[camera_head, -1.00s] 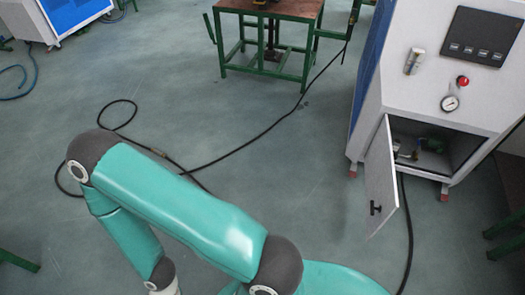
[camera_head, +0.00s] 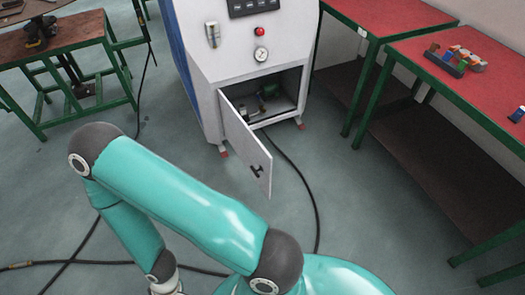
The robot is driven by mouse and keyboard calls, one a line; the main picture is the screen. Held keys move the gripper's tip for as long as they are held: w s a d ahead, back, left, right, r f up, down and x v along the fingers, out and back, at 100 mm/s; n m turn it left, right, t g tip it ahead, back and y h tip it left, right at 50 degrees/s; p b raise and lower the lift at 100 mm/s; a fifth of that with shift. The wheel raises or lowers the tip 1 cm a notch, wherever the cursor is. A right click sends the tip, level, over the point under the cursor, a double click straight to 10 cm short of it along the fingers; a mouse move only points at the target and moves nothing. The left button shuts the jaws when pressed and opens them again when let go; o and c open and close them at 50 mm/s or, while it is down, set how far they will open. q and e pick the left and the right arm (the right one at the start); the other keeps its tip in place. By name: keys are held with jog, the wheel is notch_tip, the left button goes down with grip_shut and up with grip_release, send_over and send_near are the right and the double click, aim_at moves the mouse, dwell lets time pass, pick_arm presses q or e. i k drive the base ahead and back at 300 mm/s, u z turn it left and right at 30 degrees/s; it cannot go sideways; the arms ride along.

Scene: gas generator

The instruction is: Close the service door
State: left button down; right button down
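The white gas generator cabinet (camera_head: 245,55) stands at the top middle of the head view. Its service door (camera_head: 245,147) is swung open toward me, hinged on the left side of a low opening. A dark handle (camera_head: 257,170) is on the door near its free edge. Inside the compartment (camera_head: 285,92) are a green part and some fittings. My teal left arm crosses the lower left, well short of the door. Only the wrist end of this arm shows at the bottom edge; its fingers are out of view. My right gripper is not in view.
Red-topped tables (camera_head: 440,75) with green legs stand on the right, with small coloured items on one. A brown-topped green workbench (camera_head: 62,45) is at upper left. A black hose (camera_head: 312,195) runs over the floor from the cabinet. Floor before the door is clear apart from hoses.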

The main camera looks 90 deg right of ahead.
aim_at(248, 147)
jog(key=z, duration=0.35)
jog(key=i, duration=0.35)
jog(key=z, duration=2.1)
jog(key=k, duration=0.35)
jog(key=z, duration=0.55)
jog(key=i, duration=1.45)
jog(key=u, duration=0.4)
jog(key=k, duration=0.55)
jog(key=z, duration=0.15)
